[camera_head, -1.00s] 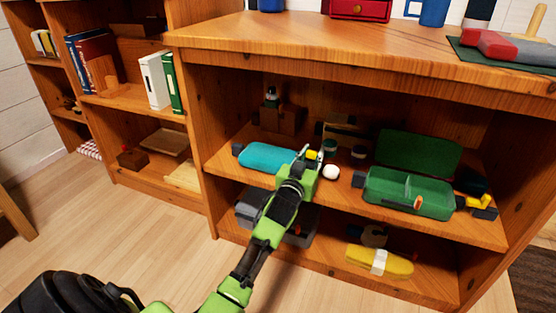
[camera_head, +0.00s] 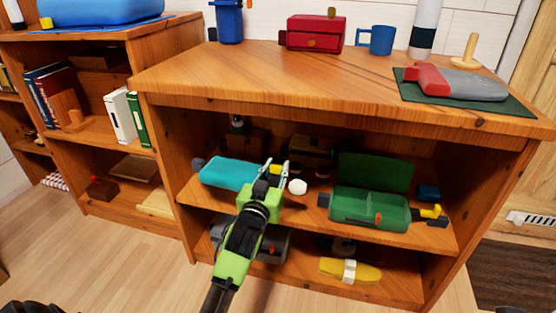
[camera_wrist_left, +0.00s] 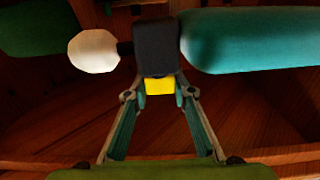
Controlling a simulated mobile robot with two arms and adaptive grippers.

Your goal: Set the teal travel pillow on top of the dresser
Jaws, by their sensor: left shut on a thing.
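The teal travel pillow (camera_head: 229,173), a teal roll with dark ends, lies on the middle shelf of the wooden dresser (camera_head: 180,85), toward its left side. My left gripper (camera_head: 275,170) reaches in from the front at the pillow's right end. In the left wrist view the teal roll (camera_wrist_left: 250,40) extends to the right from a dark end block with a yellow tab (camera_wrist_left: 160,86). The fingertips (camera_wrist_left: 158,95) are shut on that tabbed end. The pillow still appears to rest on the shelf. My right gripper is not in view.
A white ball (camera_head: 298,187) and an open green case (camera_head: 368,207) are right of the gripper. The dresser top holds a blue bin (camera_head: 229,22), red box (camera_head: 314,34), blue mug (camera_head: 381,40) and dark green mat (camera_head: 510,107); its left front is clear.

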